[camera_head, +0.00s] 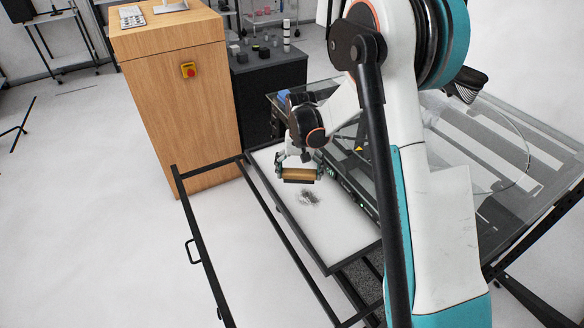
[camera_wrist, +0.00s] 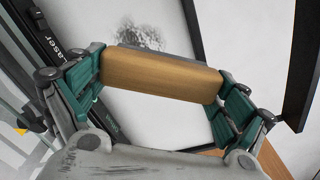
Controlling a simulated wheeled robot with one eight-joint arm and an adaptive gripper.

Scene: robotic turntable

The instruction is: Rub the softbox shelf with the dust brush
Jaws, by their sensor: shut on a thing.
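The dust brush (camera_wrist: 160,74) has a light wooden block body and is clamped lengthwise between the two green-padded fingers of my gripper (camera_wrist: 160,90). In the head view my gripper (camera_head: 298,174) holds the brush (camera_head: 299,175) above the white softbox shelf (camera_head: 338,233), over its far part. A grey dust patch (camera_head: 309,197) lies on the shelf, just nearer than the brush; it also shows beyond the brush in the wrist view (camera_wrist: 140,36). The brush's underside is hidden, so I cannot tell whether it touches the shelf.
A glass-topped turntable machine (camera_head: 480,150) adjoins the shelf on the right. A wooden cabinet (camera_head: 172,100) with a red button (camera_head: 188,70) stands behind left. A black metal rail (camera_head: 205,245) runs along the shelf's left. A dark cabinet (camera_head: 265,85) stands behind. Open floor lies left.

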